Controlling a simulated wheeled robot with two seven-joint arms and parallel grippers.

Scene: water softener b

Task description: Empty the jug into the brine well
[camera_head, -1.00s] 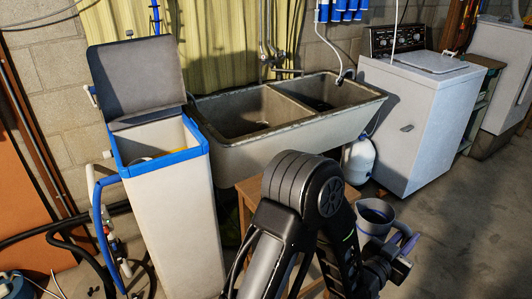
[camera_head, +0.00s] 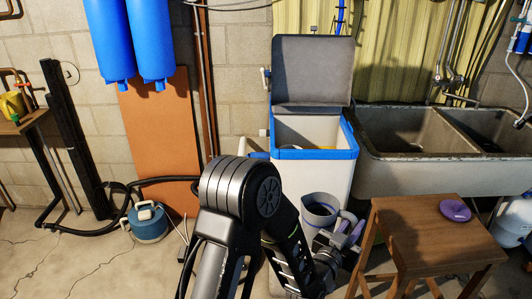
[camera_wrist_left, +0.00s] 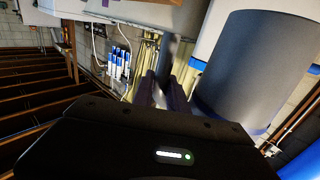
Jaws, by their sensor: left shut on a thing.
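The grey-blue jug (camera_head: 318,217) stands upright, mouth up, in front of the softener cabinet and below its rim. My left gripper (camera_head: 345,232) is shut on it at its right side. In the left wrist view the jug (camera_wrist_left: 250,70) fills the right part, beside the gripper's purple fingers (camera_wrist_left: 168,92). The jug's contents cannot be made out. The white softener cabinet (camera_head: 285,168) has a blue rim (camera_head: 316,154), and its grey lid (camera_head: 312,70) is open. Something pale and yellowish shows inside; the brine well is not clearly visible. My right gripper is out of view.
A wooden stool (camera_head: 415,235) with a purple disc (camera_head: 455,210) on it stands right of the jug. A concrete double sink (camera_head: 440,170) adjoins the cabinet. A blue-green canister (camera_head: 149,222) and black hose lie left. Floor at left is mostly clear.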

